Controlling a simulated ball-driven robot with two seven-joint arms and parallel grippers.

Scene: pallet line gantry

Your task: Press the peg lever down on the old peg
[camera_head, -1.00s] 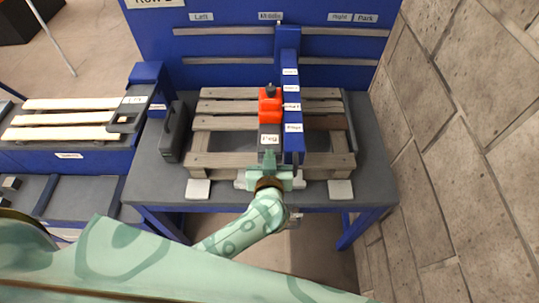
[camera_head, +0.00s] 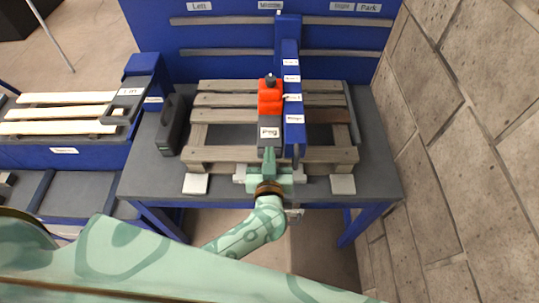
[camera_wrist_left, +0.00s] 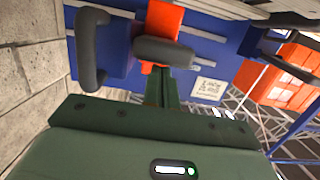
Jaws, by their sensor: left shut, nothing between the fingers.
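The peg lever is most likely the dark grey piece with a "Peg" label (camera_head: 269,132) in front of the red unit (camera_head: 269,98) on the gantry; its rounded bar (camera_wrist_left: 163,50) crosses just above my fingertips in the wrist view. My left gripper (camera_head: 269,153) is shut and empty, its fingers pointing at the lever's near end. In the wrist view its fingertips (camera_wrist_left: 167,76) lie close under the bar; I cannot tell whether they touch. I cannot make out the old peg. My right gripper is not in view.
A blue gantry beam (camera_head: 291,80) with white labels runs beside the lever; a dark U-shaped handle (camera_wrist_left: 92,50) sits at its near end. A wooden pallet (camera_head: 220,155) lies underneath on the grey table (camera_head: 145,185). A dark handled block (camera_head: 171,128) stands left; a stone wall (camera_head: 460,150) is right.

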